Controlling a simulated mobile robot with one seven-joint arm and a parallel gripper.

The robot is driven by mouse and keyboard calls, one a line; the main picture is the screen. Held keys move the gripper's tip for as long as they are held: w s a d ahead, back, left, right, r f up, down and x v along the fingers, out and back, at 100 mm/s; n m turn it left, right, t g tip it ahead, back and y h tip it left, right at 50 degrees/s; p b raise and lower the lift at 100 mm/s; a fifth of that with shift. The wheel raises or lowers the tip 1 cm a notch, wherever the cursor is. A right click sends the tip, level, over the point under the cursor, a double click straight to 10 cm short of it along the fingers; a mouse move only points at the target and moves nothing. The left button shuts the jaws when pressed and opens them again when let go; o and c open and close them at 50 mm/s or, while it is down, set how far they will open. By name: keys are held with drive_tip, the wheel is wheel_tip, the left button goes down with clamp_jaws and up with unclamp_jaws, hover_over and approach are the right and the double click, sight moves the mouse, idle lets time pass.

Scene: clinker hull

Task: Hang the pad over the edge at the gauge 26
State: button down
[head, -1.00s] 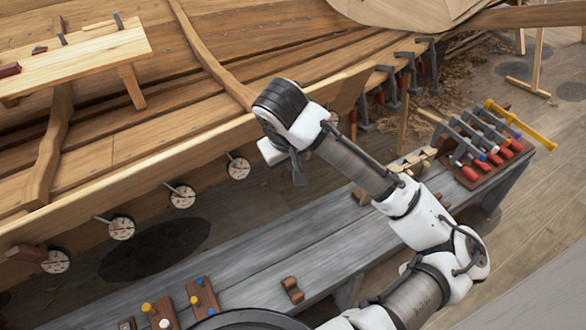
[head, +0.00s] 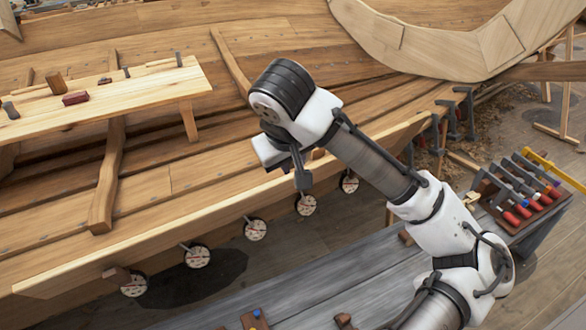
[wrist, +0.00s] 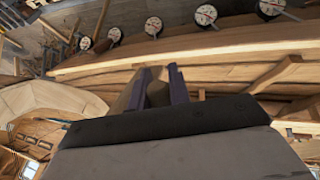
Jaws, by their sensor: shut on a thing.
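My gripper (head: 303,180) is shut on a brown thing, probably the pad (wrist: 124,98), which shows only partly beside and between the dark fingers in the wrist view. The arm hides most of it in the head view. The gripper is over the hull's plank edge (head: 235,200), above a round white gauge (head: 307,204). I cannot tell whether the pad touches the edge. Several similar gauges hang in a row below the edge, such as one (head: 255,229) to the left. Their numbers are too small to read, so I cannot tell which is 26.
A brown block (head: 117,273) sits at the edge by the leftmost gauge (head: 134,285). A grey bench (head: 290,290) runs below, with a brown piece (head: 345,320) on it and a clamp rack (head: 520,195) at right. A plank table (head: 110,95) with tools stands inside the hull.

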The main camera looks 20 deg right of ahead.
drive_tip(key=shift+a+r, duration=0.4)
drive_tip(key=shift+a, duration=0.05)
drive_tip(key=w+f+b, duration=0.2)
drive_tip(key=f+b, duration=0.5)
drive_tip(key=f, duration=0.1)
drive_tip(key=w+f+b, duration=0.2)
drive_tip(key=f+b, duration=0.4)
drive_tip(key=f, duration=0.2)
drive_tip(key=shift+w+a+f+b, duration=0.25)
drive_tip(key=shift+f+b, duration=0.1)
drive_tip(key=shift+f, duration=0.05)
drive_tip(key=shift+w+f, duration=0.1)
drive_tip(key=shift+f, duration=0.05)
idle(0.3)
drive_tip(key=c, duration=1.2)
unclamp_jaws()
drive_tip(key=shift+c, duration=0.2)
